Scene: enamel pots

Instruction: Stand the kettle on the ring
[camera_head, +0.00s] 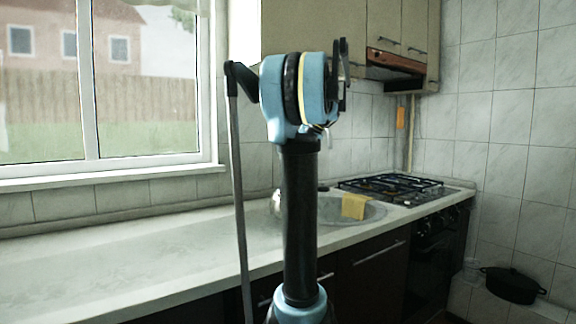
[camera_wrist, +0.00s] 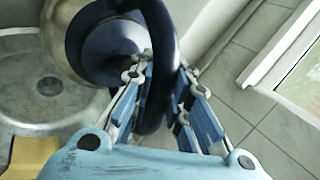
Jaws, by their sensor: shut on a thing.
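The kettle (camera_wrist: 90,35) shows in the wrist view with a rounded pale metallic body and a dark blue top. Its dark curved handle (camera_wrist: 160,70) passes between the fingers of my gripper (camera_wrist: 157,90), which is shut on it. In the head view only a shiny bit of the kettle (camera_head: 276,201) shows beside my arm, near the sink's left side; my arm hides the rest and my gripper. The gas hob (camera_head: 405,191) with its black grates and rings stands at the right end of the counter. I cannot tell whether the kettle touches the counter.
A round steel sink (camera_head: 373,214) lies between kettle and hob, with a yellow cloth (camera_head: 354,206) on its rim. The counter (camera_head: 110,265) to the left is clear. A cooker hood (camera_head: 395,62) hangs above the hob. A black pot (camera_head: 512,285) stands low at the right.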

